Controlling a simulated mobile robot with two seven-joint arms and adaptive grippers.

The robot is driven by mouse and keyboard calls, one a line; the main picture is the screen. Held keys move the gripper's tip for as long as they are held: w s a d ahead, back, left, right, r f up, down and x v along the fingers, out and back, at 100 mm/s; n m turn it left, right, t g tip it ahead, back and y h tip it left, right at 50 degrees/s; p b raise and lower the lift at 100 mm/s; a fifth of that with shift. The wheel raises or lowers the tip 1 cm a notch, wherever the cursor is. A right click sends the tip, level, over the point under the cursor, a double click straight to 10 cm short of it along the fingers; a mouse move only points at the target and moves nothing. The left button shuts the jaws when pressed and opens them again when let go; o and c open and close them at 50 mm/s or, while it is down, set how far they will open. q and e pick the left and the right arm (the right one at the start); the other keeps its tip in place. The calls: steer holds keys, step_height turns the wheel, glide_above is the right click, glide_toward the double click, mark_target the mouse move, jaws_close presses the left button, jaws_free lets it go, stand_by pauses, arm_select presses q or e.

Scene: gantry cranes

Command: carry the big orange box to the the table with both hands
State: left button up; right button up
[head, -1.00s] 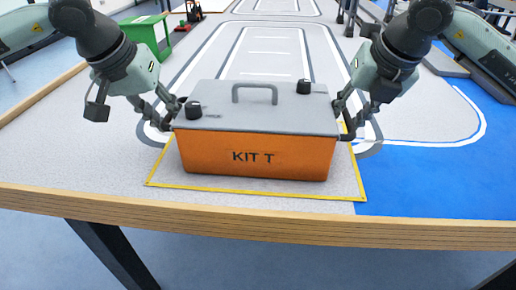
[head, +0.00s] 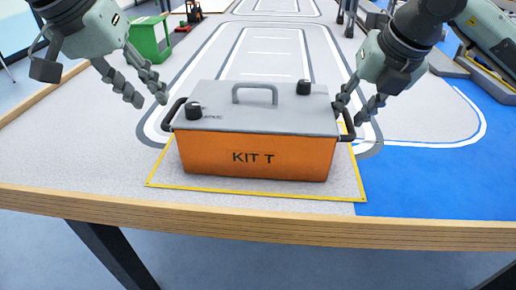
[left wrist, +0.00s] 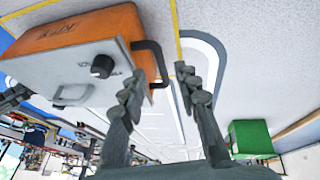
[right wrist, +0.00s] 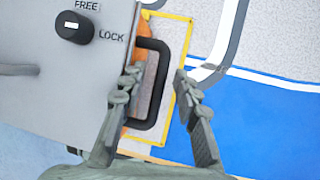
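The big orange box (head: 258,156) with a grey lid and "KIT T" on its front sits on the table (head: 60,170) inside a yellow outline. It has a black handle at each end. My left gripper (head: 148,100) is open and empty, up and to the left of the left handle (head: 174,114); the left wrist view shows that handle (left wrist: 152,62) apart from the fingers. My right gripper (head: 350,112) is open at the right handle (head: 347,124). In the right wrist view the handle (right wrist: 160,85) lies between or just beyond the open fingers, not clamped.
The lid carries two black knobs (head: 194,110) and a grey top handle (head: 255,88). A green bin (head: 150,38) stands at the back left. A blue area (head: 440,180) covers the table's right side. The table's wooden front edge (head: 260,226) is close to the box.

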steer(key=v, duration=1)
